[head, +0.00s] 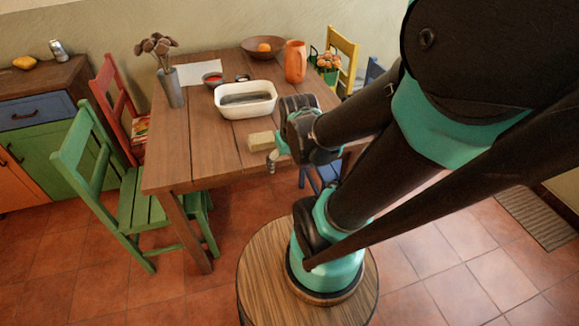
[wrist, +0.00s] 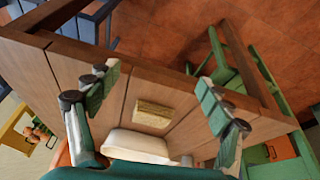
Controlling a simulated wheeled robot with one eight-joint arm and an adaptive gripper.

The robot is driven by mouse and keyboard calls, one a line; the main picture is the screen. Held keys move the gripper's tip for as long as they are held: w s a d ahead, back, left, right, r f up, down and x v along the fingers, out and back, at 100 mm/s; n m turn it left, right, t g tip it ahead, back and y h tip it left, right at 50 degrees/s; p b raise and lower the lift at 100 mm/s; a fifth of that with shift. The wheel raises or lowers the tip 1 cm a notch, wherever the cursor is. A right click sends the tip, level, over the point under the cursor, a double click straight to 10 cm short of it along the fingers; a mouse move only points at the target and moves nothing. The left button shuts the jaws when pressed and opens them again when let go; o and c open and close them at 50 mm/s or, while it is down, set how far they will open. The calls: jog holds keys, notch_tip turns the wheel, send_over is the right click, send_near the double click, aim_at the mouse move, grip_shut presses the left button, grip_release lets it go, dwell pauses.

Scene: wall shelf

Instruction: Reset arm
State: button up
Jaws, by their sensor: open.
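My arm reaches from the right over the near edge of the table (head: 215,165), and my gripper (head: 276,153) hangs by that edge. In the wrist view my gripper (wrist: 158,84) has its two fingers spread wide, with nothing held between them. A small tan block (head: 260,141) lies on the table just left of my gripper in the head view. In the wrist view the block (wrist: 153,113) shows between the fingers, apart from both.
A white dish (head: 262,111) with a dark thing in it, an orange pitcher (head: 295,61), a fruit bowl (head: 265,46) and a vase (head: 172,88) stand on the table. A green chair (head: 135,200) and a red chair (head: 115,95) stand at the left.

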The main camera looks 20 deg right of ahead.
jog(key=shift+s+d+f+m, duration=0.1)
jog(key=shift+s+f+m, duration=0.35)
jog(key=shift+s+m, duration=0.3)
dwell(0.8)
